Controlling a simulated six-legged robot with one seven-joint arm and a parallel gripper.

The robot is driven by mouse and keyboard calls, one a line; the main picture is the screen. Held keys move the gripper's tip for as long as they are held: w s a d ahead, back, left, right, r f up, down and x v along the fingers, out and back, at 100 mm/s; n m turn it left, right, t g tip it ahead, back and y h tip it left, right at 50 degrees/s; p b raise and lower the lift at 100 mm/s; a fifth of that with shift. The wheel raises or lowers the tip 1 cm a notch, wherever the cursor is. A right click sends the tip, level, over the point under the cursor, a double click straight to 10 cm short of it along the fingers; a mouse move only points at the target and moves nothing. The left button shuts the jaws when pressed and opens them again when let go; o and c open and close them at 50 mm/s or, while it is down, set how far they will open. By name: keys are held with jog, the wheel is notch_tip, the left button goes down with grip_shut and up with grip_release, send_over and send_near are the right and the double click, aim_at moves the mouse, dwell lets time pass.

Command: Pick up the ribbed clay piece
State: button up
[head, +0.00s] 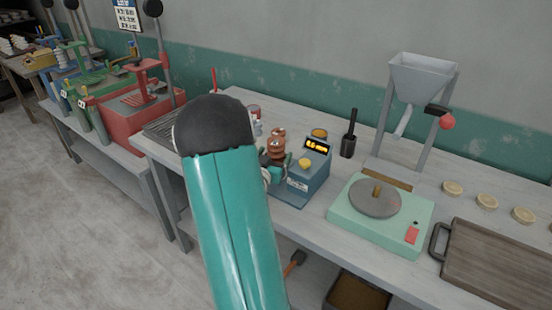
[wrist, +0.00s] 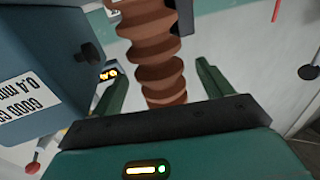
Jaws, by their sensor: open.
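The ribbed clay piece (wrist: 158,55) is a reddish-brown, screw-like column in the wrist view. It runs from the top edge down toward my gripper's dark palm. My gripper (wrist: 160,72) is open, with one green finger to the left of the piece and one to the right. Gaps show between the piece and both fingers. In the head view the ribbed clay piece (head: 276,146) shows small, beside a blue device on the bench. My gripper (head: 275,172) is partly hidden there behind my teal arm.
The blue device (head: 308,172) with a lit display stands right beside the piece; its labelled side (wrist: 35,75) fills the left of the wrist view. A mint-green turntable unit (head: 345,218), a hopper (head: 422,78) and a wooden tray (head: 500,265) stand farther right on the bench.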

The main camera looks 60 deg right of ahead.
jog(key=shift+w+d, duration=0.15)
jog(key=shift+d, duration=1)
jog(key=c, duration=1.5)
jog(key=shift+r, duration=0.1)
jog(key=shift+c, duration=0.5)
jog(key=shift+r, duration=0.15)
